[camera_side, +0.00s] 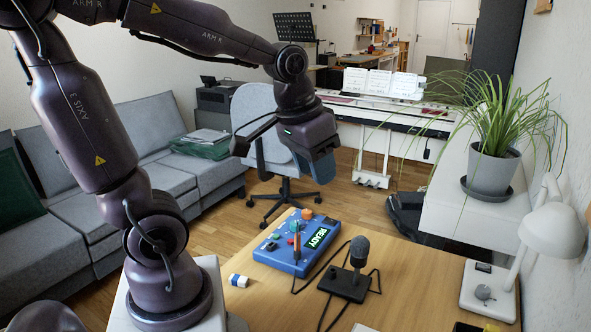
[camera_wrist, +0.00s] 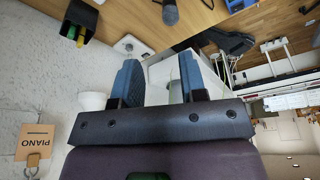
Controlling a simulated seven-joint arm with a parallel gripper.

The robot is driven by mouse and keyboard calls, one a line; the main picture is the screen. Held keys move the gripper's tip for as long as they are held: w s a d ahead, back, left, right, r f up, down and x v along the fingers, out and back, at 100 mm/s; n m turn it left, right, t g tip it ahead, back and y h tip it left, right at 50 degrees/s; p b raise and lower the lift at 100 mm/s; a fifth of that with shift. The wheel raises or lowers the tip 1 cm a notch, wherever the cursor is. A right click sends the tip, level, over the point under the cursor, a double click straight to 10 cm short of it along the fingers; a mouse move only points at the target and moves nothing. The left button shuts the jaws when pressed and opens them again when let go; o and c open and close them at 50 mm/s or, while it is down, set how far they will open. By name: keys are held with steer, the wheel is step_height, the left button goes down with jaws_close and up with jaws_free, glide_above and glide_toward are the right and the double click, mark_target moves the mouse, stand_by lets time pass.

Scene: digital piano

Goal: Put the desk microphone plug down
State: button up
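The desk microphone (camera_side: 359,252) stands upright on its black base (camera_side: 345,285) on the wooden desk, with dark cable around it. Its head also shows at the top edge of the wrist view (camera_wrist: 170,14). I cannot make out its plug for certain. A blue box (camera_side: 300,243) with a READY display lies left of the microphone, with a slim red and dark piece (camera_side: 297,241) standing at it. My gripper (camera_side: 318,168) is in the air above the desk's far side, clear of these things. In the wrist view its blue fingers (camera_wrist: 160,82) are apart, with nothing between them.
A white lamp (camera_side: 550,232) stands at the desk's right. A potted plant (camera_side: 492,165) stands on a white cabinet. The wrist view shows a black pen cup (camera_wrist: 78,20). Bare desk (camera_side: 420,280) lies right of the microphone.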

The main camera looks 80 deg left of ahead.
steer(key=s+d+r+m+t+h, duration=0.1)
steer(key=s+d+r+m+t, duration=0.1)
steer(key=s+d, duration=0.3)
steer(key=shift+d+r+m, duration=0.3)
steer(key=shift+d+m, duration=0.3)
steer(key=shift+d, duration=0.1)
stand_by(0.5)
steer(key=shift+o, duration=0.6)
